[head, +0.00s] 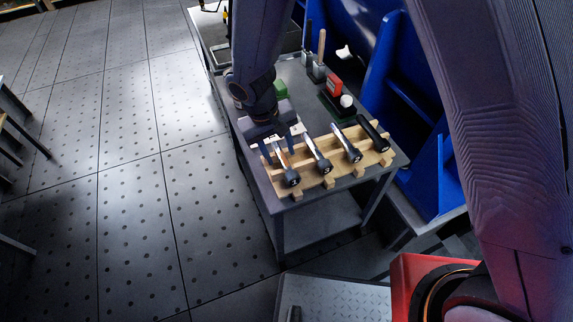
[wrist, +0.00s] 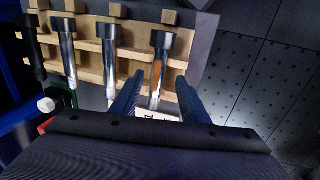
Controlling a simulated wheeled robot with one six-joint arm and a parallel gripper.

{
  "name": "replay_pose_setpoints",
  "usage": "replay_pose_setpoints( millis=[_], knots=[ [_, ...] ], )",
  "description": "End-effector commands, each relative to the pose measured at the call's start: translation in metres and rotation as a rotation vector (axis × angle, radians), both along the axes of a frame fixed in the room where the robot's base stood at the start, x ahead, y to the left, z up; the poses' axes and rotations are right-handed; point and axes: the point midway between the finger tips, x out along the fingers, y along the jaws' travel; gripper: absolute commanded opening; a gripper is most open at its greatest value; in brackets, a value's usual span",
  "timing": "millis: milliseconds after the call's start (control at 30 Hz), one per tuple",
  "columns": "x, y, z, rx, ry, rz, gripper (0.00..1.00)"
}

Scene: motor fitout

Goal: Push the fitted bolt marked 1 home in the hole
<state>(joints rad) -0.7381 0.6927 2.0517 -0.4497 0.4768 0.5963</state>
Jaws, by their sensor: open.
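A wooden rack (head: 328,176) holds several bolts lying side by side, with dark heads and shiny shanks. The end bolt (head: 291,180) is at the left in the head view and rightmost in the wrist view (wrist: 161,42). My gripper (head: 280,154) is open over that bolt. In the wrist view its blue fingers (wrist: 160,80) stand either side of the shank, with gaps showing. A white label (wrist: 147,116) lies by the shank's far end, partly hidden; its mark seems to be a 1, but is too small to be sure. I cannot make out a bolt sitting in a hole.
The rack stands at the front of a grey table (head: 258,178). Behind it are a red and black item with a white knob (head: 346,101) and a green block (head: 280,88). A blue frame (head: 392,80) rises at the right. The floor (head: 130,190) at left is clear.

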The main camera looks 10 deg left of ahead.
Motion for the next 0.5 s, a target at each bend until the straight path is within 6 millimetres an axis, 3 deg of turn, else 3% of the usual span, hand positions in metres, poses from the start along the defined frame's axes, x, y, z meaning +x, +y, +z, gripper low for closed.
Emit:
replay_pose_setpoints(
  millis=[300, 500],
  knots=[
    [0.005, -0.01, -0.038, -0.001, 0.002, -0.002, 0.41],
    [0.006, -0.011, -0.042, 0.001, 0.0, -0.001, 0.41]
  ],
)
